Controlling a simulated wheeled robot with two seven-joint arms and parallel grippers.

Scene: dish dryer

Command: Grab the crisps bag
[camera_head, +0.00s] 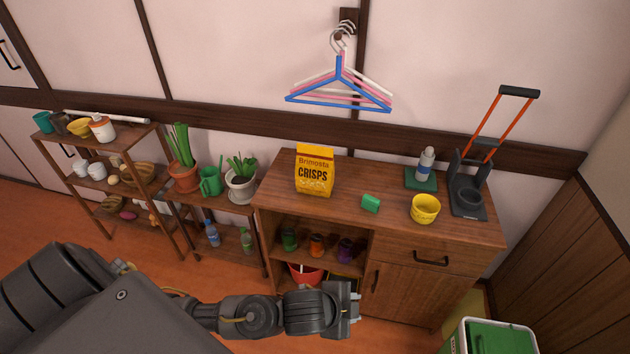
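The yellow crisps bag (314,171) stands upright on the wooden cabinet top, towards its left back part. Its front with the words "Brimosta CRISPS" faces me. My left arm comes in from the lower left, and my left gripper (349,308) is low in front of the cabinet. It is below the bag in the picture and well apart from it. I cannot tell whether its fingers are open or shut. My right gripper is not in view.
Hangers (339,92) hang above. Plant shelves (208,200) stand left, a green bin (493,338) lower right.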

